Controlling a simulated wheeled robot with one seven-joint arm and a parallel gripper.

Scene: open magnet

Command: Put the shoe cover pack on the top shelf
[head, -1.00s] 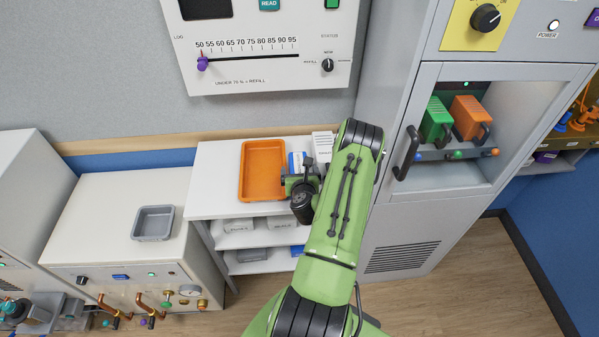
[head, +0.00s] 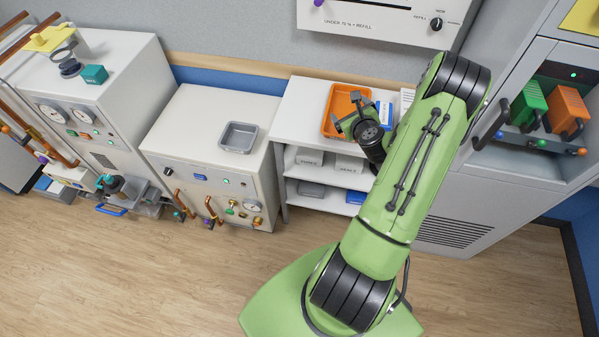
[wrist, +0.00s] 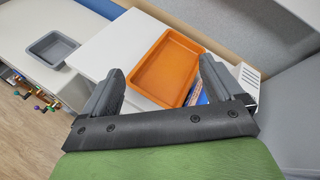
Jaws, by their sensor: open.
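Pale packs with unreadable labels (head: 309,159) (head: 349,163) lie on the middle level. A grey pack (head: 312,189) and a blue pack (head: 355,197) lie on the bottom level. I cannot tell which pack is the shoe cover pack. A blue-and-white box (head: 385,113) stands on the top, right of the orange tray; it shows partly behind the right finger in the wrist view (wrist: 201,98). My gripper (wrist: 160,74) is open and empty, above the top by the tray.
The orange tray (head: 331,124) takes up much of the unit's top. A grey bin (head: 238,137) sits on the white cabinet (head: 195,118) to the left. A tall grey cabinet (head: 515,160) stands close on the right. The floor (head: 130,270) in front is clear.

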